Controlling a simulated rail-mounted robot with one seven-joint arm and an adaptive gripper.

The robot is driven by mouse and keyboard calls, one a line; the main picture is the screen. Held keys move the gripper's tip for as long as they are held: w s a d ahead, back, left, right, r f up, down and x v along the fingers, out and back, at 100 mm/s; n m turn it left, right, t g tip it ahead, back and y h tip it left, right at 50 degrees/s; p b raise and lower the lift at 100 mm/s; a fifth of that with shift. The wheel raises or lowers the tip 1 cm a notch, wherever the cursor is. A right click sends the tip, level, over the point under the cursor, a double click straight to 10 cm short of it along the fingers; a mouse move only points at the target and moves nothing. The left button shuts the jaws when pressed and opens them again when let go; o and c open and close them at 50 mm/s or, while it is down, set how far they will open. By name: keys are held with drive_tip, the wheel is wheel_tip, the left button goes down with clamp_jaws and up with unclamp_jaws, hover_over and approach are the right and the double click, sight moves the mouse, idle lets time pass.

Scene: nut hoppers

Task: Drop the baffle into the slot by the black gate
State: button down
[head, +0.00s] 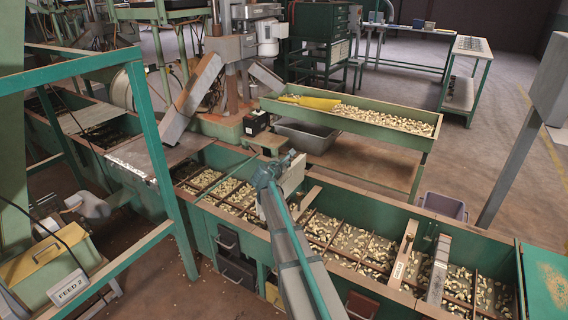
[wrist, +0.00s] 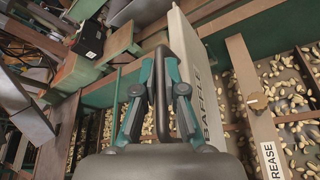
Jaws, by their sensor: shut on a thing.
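The baffle (wrist: 205,85) is a pale upright board lettered "BAFFLE", with a dark bar handle (wrist: 187,50). My gripper (wrist: 157,95) is shut on the handle; the fingers stand on both sides of its bar. In the head view my gripper (head: 272,170) holds the baffle (head: 292,175) above the middle of the long green trough (head: 350,198). My arm hides part of the trough below. I cannot tell which slot stands by a black gate. A wooden board with a knob (wrist: 262,130), its label partly reading "REASE", is right of the baffle in the wrist view.
The trough is split by dark dividers and holds scattered nuts. A labelled wooden board (head: 403,256) and a grey plate (head: 438,268) stand at its right. A green tray of nuts (head: 350,112) and a black box (head: 256,122) are behind. A green frame (head: 150,130) stands left.

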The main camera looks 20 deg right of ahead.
drive_tip(key=b, duration=0.2)
hover_over(284, 191)
drive_tip(key=w+d, duration=0.1)
drive_tip(key=w, duration=0.1)
drive_tip(key=shift+w+f, duration=0.1)
drive_tip(key=shift+f, duration=2.45)
drive_tip(key=shift+f+b, duration=2.5)
drive_tip(key=shift+f, duration=2)
drive_tip(key=c, duration=1.2)
unclamp_jaws()
drive_tip(key=v, duration=1.2)
